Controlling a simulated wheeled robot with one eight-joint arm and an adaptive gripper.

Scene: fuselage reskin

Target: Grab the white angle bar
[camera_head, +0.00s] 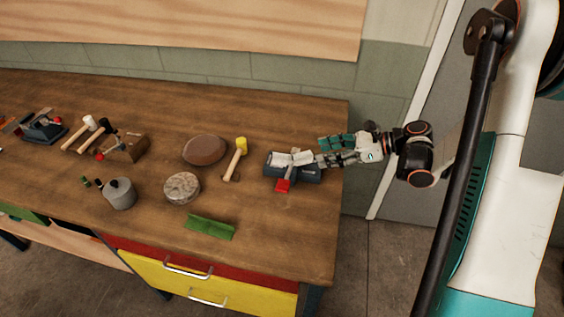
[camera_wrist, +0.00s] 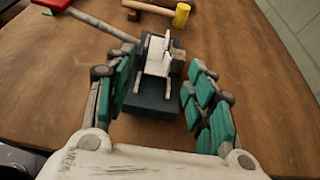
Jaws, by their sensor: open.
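The white angle bar (camera_head: 297,157) sits on a dark blue, vise-like fixture (camera_head: 307,177) near the right end of the wooden workbench. It also shows in the wrist view (camera_wrist: 158,57), at the upper middle on the fixture (camera_wrist: 150,97). My gripper (camera_head: 322,152) comes in from the right with its teal-padded fingers spread. In the wrist view my fingers stand on either side of the fixture and bar, with gaps between. I cannot tell their exact height above the bar.
A red-ended handle (camera_head: 283,186) sticks out from the fixture's front. A yellow-headed mallet (camera_head: 237,160), a brown oval object (camera_head: 205,149), a round stone-like disc (camera_head: 182,187) and a green angled piece (camera_head: 210,227) lie to the left. The bench's right edge is close.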

